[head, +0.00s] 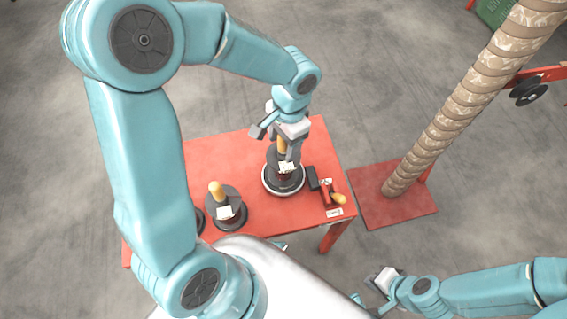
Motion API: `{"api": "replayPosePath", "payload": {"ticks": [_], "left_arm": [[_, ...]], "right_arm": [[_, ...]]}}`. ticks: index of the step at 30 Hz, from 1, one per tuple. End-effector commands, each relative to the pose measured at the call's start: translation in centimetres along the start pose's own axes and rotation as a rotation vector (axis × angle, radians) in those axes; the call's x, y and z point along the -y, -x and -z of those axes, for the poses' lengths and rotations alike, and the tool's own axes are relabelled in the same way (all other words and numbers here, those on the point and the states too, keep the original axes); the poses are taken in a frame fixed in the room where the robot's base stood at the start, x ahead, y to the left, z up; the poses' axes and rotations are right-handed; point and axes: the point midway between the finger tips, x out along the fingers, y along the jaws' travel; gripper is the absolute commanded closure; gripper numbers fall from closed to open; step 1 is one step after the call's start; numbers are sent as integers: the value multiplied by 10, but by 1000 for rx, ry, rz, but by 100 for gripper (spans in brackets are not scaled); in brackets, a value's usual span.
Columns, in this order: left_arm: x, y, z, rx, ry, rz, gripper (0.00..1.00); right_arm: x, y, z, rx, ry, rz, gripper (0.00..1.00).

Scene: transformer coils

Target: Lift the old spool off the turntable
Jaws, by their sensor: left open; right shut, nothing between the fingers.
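The old spool (283,172) is a dark, flanged spool with a white label and a yellow knob on top. It stands upright on the round turntable (270,189), whose pale rim shows beneath it. My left gripper (281,144) is above the spool, pointing down, with its open fingers around or beside the yellow knob; contact cannot be told. The gripper hides part of the spool's top. My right gripper (370,291) is shut and empty at the lower right, away from the table.
The red table (225,158) also bears a second dark spool (231,211) with a yellow knob, partly hidden dark discs at left, and a red tool with a yellow end (338,199) at right. A tall wrapped column (455,105) stands on a red floor plate (405,207).

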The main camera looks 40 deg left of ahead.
Motion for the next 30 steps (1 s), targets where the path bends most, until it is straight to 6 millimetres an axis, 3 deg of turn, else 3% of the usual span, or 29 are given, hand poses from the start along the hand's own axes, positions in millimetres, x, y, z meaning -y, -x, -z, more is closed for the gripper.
{"api": "replayPosePath", "payload": {"ticks": [3, 10, 15, 16, 25, 30], "left_arm": [[0, -11, 1, 1, -1, -1, 37], [0, -12, 2, 0, 0, -1, 37], [0, -11, 2, 0, 0, -1, 93], [0, -11, 2, -1, 0, -1, 100], [0, -10, 2, -1, 0, 0, 100], [1, 4, 0, -3, 1, 1, 100]], "right_arm": [[-1, -2, 0, 0, 0, 0, 100], [-1, -2, 0, 0, 0, 0, 100], [-1, -2, 0, 0, 0, 0, 100], [-1, -2, 0, 0, 0, 0, 100], [0, -1, 0, 0, 0, 0, 100], [0, 2, 0, 0, 0, 0, 100]]}}
